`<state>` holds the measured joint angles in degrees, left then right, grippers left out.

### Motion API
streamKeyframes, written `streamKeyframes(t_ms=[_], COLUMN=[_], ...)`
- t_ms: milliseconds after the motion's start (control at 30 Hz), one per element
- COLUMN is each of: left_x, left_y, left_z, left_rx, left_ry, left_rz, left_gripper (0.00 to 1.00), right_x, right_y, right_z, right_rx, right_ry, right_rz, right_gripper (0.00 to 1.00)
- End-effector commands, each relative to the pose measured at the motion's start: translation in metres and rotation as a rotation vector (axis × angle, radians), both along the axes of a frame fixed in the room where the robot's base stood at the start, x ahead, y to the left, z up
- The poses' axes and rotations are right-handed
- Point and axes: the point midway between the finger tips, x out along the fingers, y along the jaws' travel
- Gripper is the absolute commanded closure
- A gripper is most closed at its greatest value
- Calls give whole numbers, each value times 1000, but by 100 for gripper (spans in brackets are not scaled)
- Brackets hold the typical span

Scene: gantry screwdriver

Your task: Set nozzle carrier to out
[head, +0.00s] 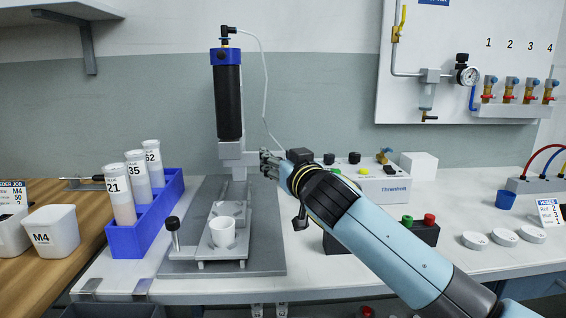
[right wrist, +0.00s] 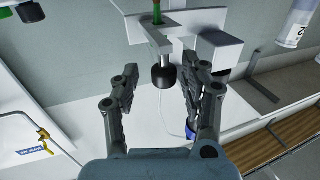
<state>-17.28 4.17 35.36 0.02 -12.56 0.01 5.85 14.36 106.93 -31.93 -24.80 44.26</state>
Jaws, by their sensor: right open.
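The gantry screwdriver (head: 228,100) is an upright black cylinder with a blue cap. A light grey block (head: 231,152), which looks like the nozzle carrier, sits below it on the column. My right gripper (head: 268,162) is open at the right side of this block. In the right wrist view a black round knob (right wrist: 163,77) on a grey stem lies between my open fingers (right wrist: 158,82), nearer the right finger. No clear contact shows. The knob is hidden behind the gripper in the head view. My left gripper is not in view.
A white cup (head: 222,232) stands in a fixture on the grey base plate (head: 180,262). A black-knobbed lever (head: 173,224) stands at its left. A blue rack (head: 150,225) holds labelled tubes. A control box (head: 380,184) and a black button box (head: 424,233) lie behind and beside my right arm.

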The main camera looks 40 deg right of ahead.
Motion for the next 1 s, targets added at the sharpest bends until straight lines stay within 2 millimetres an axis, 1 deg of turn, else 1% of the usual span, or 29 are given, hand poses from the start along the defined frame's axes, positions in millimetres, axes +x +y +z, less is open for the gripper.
streamKeyframes(t_ms=[67,167,400,500,600,767,1000], left_x=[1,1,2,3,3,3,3], left_y=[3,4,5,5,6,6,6], left_z=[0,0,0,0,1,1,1], left_rx=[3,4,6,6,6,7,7], left_ry=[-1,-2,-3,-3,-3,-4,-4], left_rz=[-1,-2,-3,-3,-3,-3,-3], left_gripper=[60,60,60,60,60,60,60], right_x=[-6,-21,-74,-93,-106,-116,-117], right_y=[1,5,17,22,25,27,28], right_z=[-1,-1,-2,-2,-2,-1,-1], right_rx=[-1,0,0,1,1,1,0], right_ry=[1,3,5,4,5,3,2], right_rz=[0,0,0,-1,-1,-2,-2], right_gripper=[55,55,55,55,55,55,55])
